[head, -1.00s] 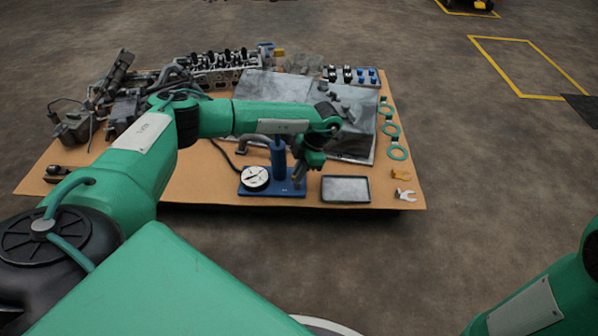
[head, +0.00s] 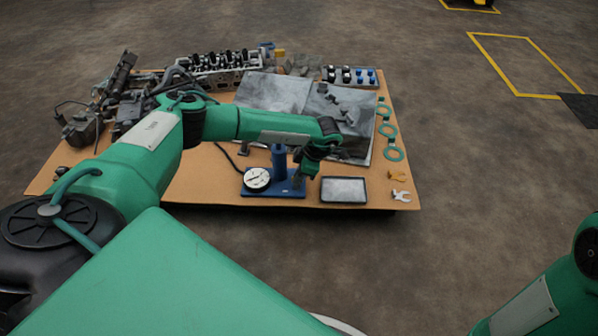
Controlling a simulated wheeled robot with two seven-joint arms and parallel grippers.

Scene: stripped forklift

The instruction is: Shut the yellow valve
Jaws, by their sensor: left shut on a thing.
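A blue hand pump (head: 279,162) with a blue base and a round white gauge (head: 257,179) stands at the near edge of the table. My left gripper (head: 299,184) points down at the right end of the pump's base. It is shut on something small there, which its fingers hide. No yellow valve shows clearly on the pump; the likely place for it is behind these fingers. My right gripper is out of the frame; only part of my right arm shows at the lower right.
A shallow grey tray (head: 343,190) lies just right of the gripper. Engine parts (head: 130,105) fill the back left. My left forearm crosses above the table.

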